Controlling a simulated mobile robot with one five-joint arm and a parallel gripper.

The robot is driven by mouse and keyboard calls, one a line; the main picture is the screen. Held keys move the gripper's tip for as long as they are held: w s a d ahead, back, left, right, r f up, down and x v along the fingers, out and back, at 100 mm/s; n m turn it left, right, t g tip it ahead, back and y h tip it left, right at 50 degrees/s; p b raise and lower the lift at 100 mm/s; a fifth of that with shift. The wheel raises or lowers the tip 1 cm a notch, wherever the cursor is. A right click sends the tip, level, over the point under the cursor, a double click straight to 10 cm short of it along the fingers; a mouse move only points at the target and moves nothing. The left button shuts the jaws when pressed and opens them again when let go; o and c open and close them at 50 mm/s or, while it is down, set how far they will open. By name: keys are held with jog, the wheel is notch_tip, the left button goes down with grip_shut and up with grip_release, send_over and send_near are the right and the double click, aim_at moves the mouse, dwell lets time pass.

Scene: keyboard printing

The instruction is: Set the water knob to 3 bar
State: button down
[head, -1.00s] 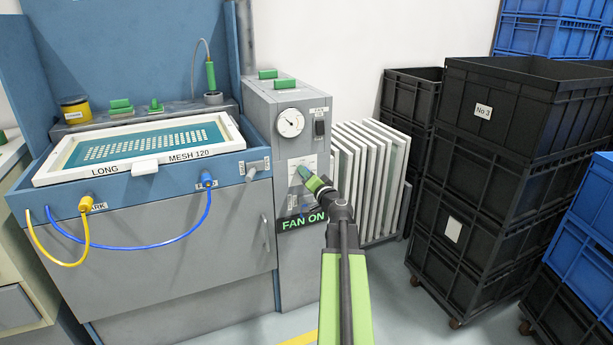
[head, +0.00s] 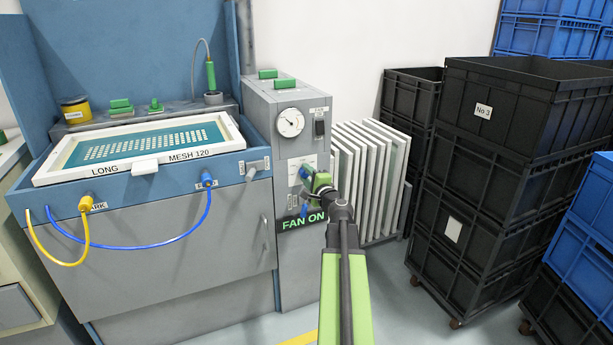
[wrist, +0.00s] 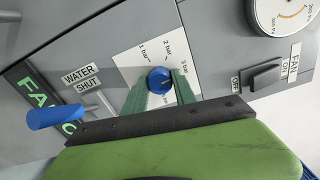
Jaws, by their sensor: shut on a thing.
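The blue water knob (wrist: 159,78) sits on a white dial plate (wrist: 128,63) marked 1 bar, 2 bar and 3 bar. My gripper (wrist: 160,82) is shut on the knob, with one green finger on each side of it. A small pale mark shows on the knob's face, toward its right side. I cannot tell exactly which label it points at. In the head view, my gripper (head: 306,173) is at the front of the grey cabinet (head: 262,130), below the round gauge (head: 290,122), and the knob is hard to make out.
A blue-handled lever (wrist: 54,117) by the WATER SHUT label (wrist: 82,79) is left of my gripper. A black fan switch (wrist: 264,74) is at right. White frames (head: 370,140) and black crates (head: 470,200) stand right of the cabinet.

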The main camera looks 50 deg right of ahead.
jog(key=shift+s+m, duration=0.1)
jog(key=shift+m, duration=0.4)
jog(key=c, duration=1)
grip_release()
